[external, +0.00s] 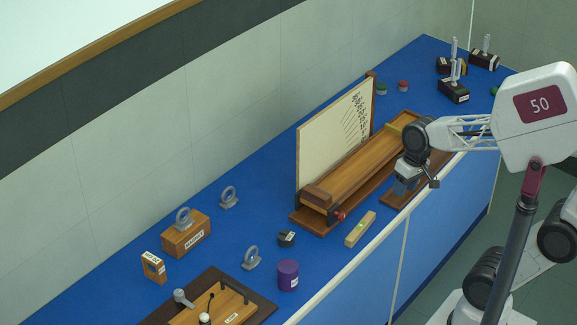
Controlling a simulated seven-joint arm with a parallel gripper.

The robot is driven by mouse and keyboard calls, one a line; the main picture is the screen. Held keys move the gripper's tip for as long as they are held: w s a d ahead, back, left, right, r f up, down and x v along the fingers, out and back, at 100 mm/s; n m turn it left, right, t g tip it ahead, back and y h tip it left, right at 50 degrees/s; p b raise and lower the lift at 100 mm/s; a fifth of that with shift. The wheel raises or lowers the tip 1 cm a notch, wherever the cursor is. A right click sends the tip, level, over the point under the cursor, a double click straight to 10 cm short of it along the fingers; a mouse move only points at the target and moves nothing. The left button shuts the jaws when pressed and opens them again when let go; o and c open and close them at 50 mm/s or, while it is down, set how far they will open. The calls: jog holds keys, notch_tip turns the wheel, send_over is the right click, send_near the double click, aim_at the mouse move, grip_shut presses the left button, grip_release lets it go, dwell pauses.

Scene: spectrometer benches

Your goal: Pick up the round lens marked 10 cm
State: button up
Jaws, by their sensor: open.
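Three grey round lenses on small stands show at the left of the blue bench. One lens (184,217) is at the wooden box, another lens (229,196) stands behind it to the right, and a third lens (251,258) stands nearer the front. Their markings are too small to read, so I cannot tell which is 10 cm. My gripper (405,188) is open and appears empty, at the right near the bench's front edge, well apart from all three lenses. Its fingertips are small and partly unclear.
A purple cylinder (288,275), a black puck (287,239) and a pale wooden block (360,229) are nearby. A wooden apparatus (215,308) sits at the front left.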

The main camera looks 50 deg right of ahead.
jog(key=w+a+f+m+g+y, duration=0.2)
jog(key=w+a+f+m+y, duration=0.15)
jog(key=w+a, duration=0.35)
jog(key=w+a+f+m+g+y, duration=0.1)
jog(key=w+a+f+m+y, duration=0.25)
jog(key=w+a, duration=0.45)
jog(key=m+y, duration=0.5)
jog(key=m, duration=0.3)
send_near(252, 247)
jog(key=a, duration=0.1)
jog(key=s+a, duration=0.1)
jog(key=shift+a+f+t, duration=0.3)
jog(key=shift+a+f, duration=0.05)
jog(key=shift+f, duration=0.05)
jog(key=shift+a, duration=0.1)
jog(key=shift+x, duration=1.2)
jog(key=shift+f, duration=0.1)
jog(key=shift+w+x, duration=0.15)
jog(key=shift+x, duration=1.15)
jog(key=shift+w+x, duration=0.1)
jog(key=shift+x, duration=1.2)
